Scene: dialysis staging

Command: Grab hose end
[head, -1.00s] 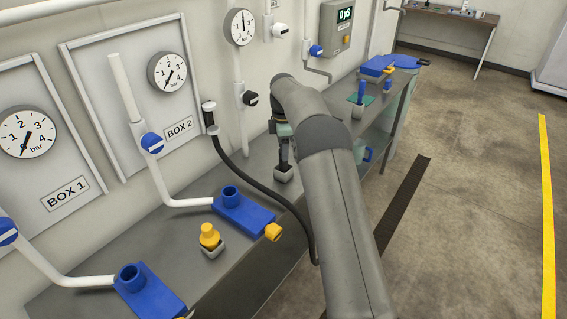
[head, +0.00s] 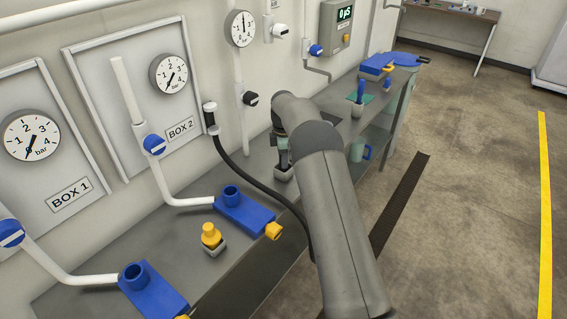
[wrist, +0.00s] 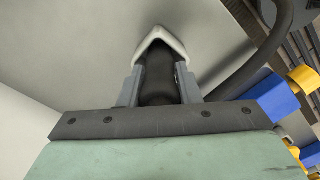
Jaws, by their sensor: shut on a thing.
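In the wrist view, my gripper (wrist: 160,88) is shut on the black hose end (wrist: 158,76), with one grey finger on each side. The far tip of the hose end sits at a pale grey holder (wrist: 160,42); how deep it sits in it I cannot tell. In the head view, my gripper (head: 284,158) is low over the small grey holder (head: 285,175) on the bench, partly hidden by my arm. The black hose (head: 250,180) runs from a wall port (head: 210,117) down past the bench edge and behind my arm.
Blue connector blocks (head: 245,213) with white pipes and a yellow-capped piece (head: 211,236) stand on the bench (head: 165,240) to the left. A blue tool (head: 360,91) in a holder and a teal jug (head: 358,151) are beyond my arm. The floor to the right is clear.

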